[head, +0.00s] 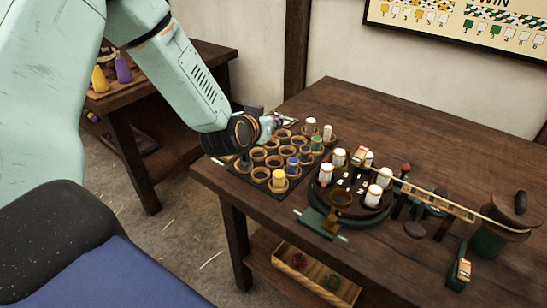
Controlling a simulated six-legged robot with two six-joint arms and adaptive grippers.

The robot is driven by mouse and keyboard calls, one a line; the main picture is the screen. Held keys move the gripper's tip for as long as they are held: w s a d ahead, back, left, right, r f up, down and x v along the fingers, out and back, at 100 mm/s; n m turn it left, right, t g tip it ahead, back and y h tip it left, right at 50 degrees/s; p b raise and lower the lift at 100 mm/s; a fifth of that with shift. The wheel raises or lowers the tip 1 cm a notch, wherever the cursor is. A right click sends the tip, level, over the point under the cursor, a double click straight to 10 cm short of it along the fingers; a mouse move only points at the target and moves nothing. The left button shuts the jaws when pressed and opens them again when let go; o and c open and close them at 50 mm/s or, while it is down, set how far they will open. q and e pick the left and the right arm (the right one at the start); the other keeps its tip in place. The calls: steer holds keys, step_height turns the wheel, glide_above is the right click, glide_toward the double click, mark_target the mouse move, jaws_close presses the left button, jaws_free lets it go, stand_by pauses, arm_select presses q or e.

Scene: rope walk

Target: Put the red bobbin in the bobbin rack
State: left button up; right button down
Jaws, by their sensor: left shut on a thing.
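The bobbin rack (262,187) is a dark board with rows of round tan cups on the near left part of the table. Most cups look empty; yellow, blue, green and white bobbins stand along its right side. My left gripper (268,130) reaches in from the left over the rack's far left edge. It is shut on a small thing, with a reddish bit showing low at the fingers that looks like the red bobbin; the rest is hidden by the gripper. I cannot tell whether it touches a cup. My right gripper is out of view.
A round dark stand (341,198) with white bobbins is right of the rack. A wooden bar (432,200) runs to a dark green pot (490,238). A side table (110,100) holds yellow and purple cones. The table's back is clear.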

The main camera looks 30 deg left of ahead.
arm_select(q)
steer(key=shift+d+h, duration=0.25)
steer(key=shift+h, duration=0.05)
steer(key=shift+s+d+f, duration=0.15)
steer(key=shift+d+f, duration=0.05)
steer(key=shift+d, duration=0.05)
steer(key=b, duration=0.2)
glide_above(274, 165)
step_height(274, 165, down, 6)
steer(key=shift+r, duration=0.2)
steer(key=shift+w+a+f, duration=0.15)
steer(key=shift+w+f, duration=0.1)
steer(key=shift+s+d+f+m+b, duration=0.15)
steer(key=shift+f+b, duration=0.1)
steer(key=shift+f, duration=0.35)
steer(key=shift+s+d+f+m+b, duration=0.15)
steer(key=shift+f+b, duration=0.05)
steer(key=shift+f, duration=0.75)
steer(key=shift+w+a+f, duration=0.2)
steer(key=shift+a, duration=0.05)
steer(key=o, duration=0.6)
steer(key=shift+o, duration=0.5)
steer(key=shift+s+d+r, duration=0.15)
steer(key=shift+r, duration=0.1)
